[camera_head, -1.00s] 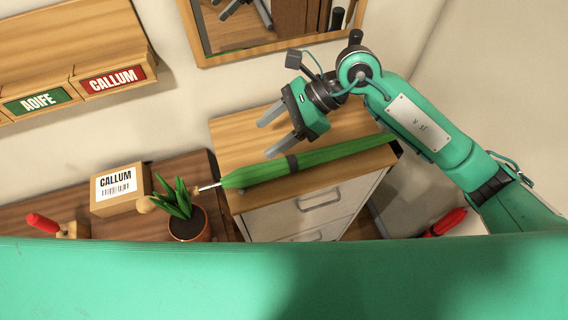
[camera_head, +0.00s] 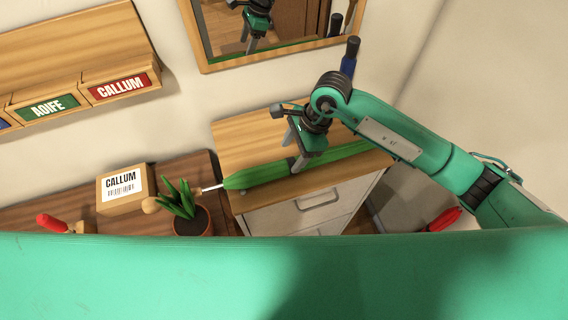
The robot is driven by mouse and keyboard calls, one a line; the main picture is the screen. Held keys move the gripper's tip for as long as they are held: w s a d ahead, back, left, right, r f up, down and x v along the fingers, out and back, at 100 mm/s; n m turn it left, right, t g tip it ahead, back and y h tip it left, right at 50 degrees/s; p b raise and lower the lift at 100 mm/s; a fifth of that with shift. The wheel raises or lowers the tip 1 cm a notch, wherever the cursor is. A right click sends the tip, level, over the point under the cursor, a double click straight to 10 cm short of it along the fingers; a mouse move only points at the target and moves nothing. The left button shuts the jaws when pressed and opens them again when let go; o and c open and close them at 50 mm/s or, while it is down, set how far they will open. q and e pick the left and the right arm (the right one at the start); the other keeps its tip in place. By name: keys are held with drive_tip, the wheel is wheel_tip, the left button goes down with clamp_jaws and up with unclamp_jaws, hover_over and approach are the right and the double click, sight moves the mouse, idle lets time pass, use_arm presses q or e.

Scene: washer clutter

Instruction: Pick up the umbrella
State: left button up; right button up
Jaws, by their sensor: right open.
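The green folded umbrella (camera_head: 258,175) lies across the top of the small wooden-topped cabinet. Its thin metal shaft and round wooden handle end (camera_head: 149,205) stick out past the cabinet's left edge, toward the plant. My right gripper (camera_head: 293,154) is open and points down at the middle of the umbrella, close to its dark strap. One finger shows on the near side, over the umbrella. Whether the fingers touch it I cannot tell. My left gripper is not in view.
A potted plant (camera_head: 188,213) and a CALLUM box (camera_head: 125,188) stand on the dark wooden surface at left. A mirror (camera_head: 215,25) hangs behind the cabinet (camera_head: 245,140). Labelled wall compartments (camera_head: 72,60) are at upper left. A red object (camera_head: 443,219) is at lower right.

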sight(286, 163)
drive_tip(key=shift+a+f+p, duration=0.1)
drive_tip(key=shift+f+p, duration=0.15)
drive_tip(key=shift+p, duration=0.1)
drive_tip(key=p+x, duration=0.2)
drive_tip(key=x, duration=0.1)
drive_tip(key=shift+s+a+f, duration=0.1)
drive_tip(key=shift+s+f, duration=0.05)
drive_tip(key=shift+f, duration=0.2)
drive_tip(key=shift+a+f+p, duration=0.1)
drive_tip(key=shift+f+p, duration=0.2)
drive_tip(key=shift+f, duration=0.1)
drive_tip(key=shift+c, duration=0.4)
drive_tip(key=c, duration=1)
